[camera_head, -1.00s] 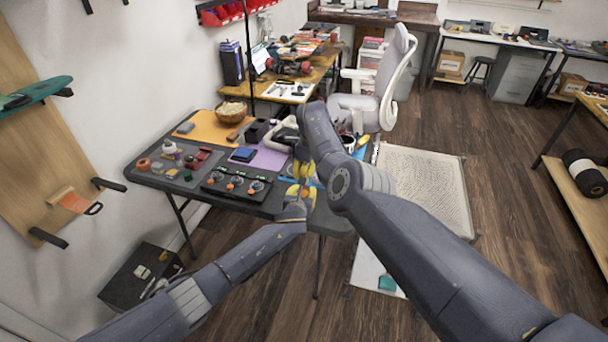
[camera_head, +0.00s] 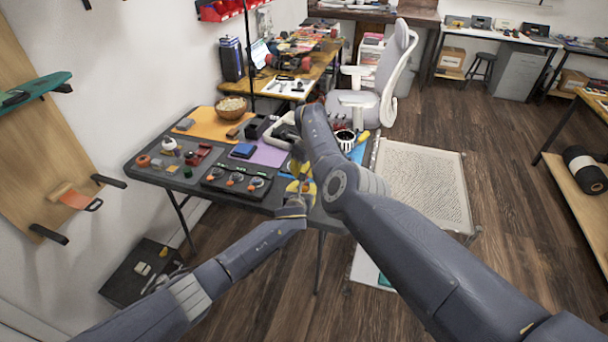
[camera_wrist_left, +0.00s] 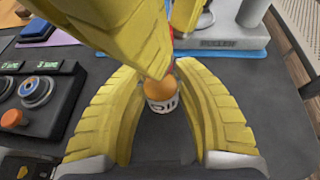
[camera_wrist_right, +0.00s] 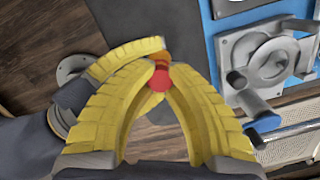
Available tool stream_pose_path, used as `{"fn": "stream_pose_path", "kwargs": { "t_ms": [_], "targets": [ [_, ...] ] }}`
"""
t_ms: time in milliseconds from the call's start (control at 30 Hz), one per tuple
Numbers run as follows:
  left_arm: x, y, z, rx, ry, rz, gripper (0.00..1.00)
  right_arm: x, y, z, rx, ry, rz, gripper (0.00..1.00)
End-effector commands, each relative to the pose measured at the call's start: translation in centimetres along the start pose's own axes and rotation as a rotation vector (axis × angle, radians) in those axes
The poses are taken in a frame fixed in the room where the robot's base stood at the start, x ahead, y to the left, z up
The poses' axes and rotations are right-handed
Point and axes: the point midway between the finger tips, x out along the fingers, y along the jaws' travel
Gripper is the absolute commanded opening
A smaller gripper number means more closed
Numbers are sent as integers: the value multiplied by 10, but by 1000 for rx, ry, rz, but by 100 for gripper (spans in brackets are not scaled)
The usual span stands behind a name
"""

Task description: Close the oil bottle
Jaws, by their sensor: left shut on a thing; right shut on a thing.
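The oil bottle (camera_wrist_left: 160,90), orange with a white printed label, stands between the fingers of my left gripper (camera_head: 300,188) in the left wrist view. My left gripper is shut on it. My right gripper (camera_wrist_right: 158,80) comes in from above and is shut on a red cap (camera_wrist_right: 158,79). In the right wrist view the cap is at the bottle's orange top (camera_wrist_right: 160,57). I cannot tell whether the cap is seated, because the fingers hide the joint. In the head view both grippers meet at the table's front edge, and bottle and cap are hardly visible.
The dark table (camera_head: 150,176) holds a black panel with knobs (camera_head: 236,181), small parts at the left, a purple mat (camera_head: 268,156) and a wooden bowl (camera_head: 231,108). A grey clamp-like device (camera_wrist_right: 265,60) sits on a blue mat (camera_wrist_right: 211,60) close to the right gripper.

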Motion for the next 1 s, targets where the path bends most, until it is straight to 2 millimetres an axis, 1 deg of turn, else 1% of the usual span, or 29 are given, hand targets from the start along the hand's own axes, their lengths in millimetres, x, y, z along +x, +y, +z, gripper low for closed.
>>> {"fn": "stream_pose_path", "kwargs": {
  "t_ms": [33, 800, 867, 967, 1000],
  "targets": [
    [0, 1, -3, 1, 5, 1, 0, 0, 0, 0, 0, 0, 0, 5],
    [0, 1, -4, 1, 5, 2, 0, 11, 0, -1, 5, 0, -1, 5],
    [0, 1, -4, 1, 5, 2, 0, 11, 0, -1, 28, -1, -4, 5],
    [0, 1, -4, 1, 6, 2, 0, 11, 0, 0, 138, -3, -18, 5],
    [0, 1, -4, 1, 6, 2, 0, 11, 1, 0, 203, -4, -25, 5]
  ]
}}
